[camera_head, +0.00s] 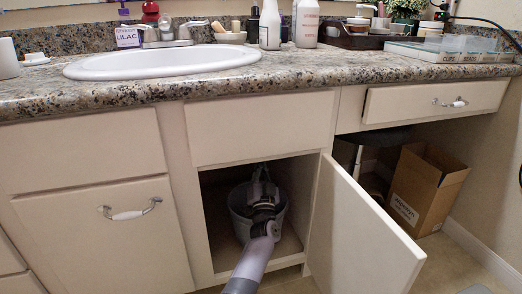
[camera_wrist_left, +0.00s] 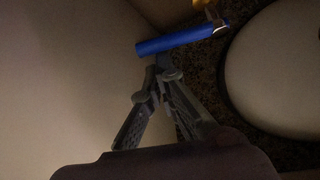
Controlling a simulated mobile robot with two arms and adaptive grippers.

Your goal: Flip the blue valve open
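The blue valve handle (camera_wrist_left: 183,39) is a short blue bar at the top middle of the left wrist view. It slants up to the right, towards a metal and brass-coloured fitting (camera_wrist_left: 208,8). My left gripper (camera_wrist_left: 162,72) is just below the bar. Its two fingers meet at the tips, close under the handle; I cannot tell whether they touch it. In the head view my left gripper (camera_head: 262,180) is inside the open cabinet under the sink, and the valve is hidden there. My right gripper is not in view.
The open cabinet door (camera_head: 360,235) stands out to the right of my arm. A grey bucket (camera_head: 239,216) is in the cabinet behind the arm. A pale rounded surface (camera_wrist_left: 285,65) is at right in the wrist view. A cardboard box (camera_head: 422,195) stands farther right.

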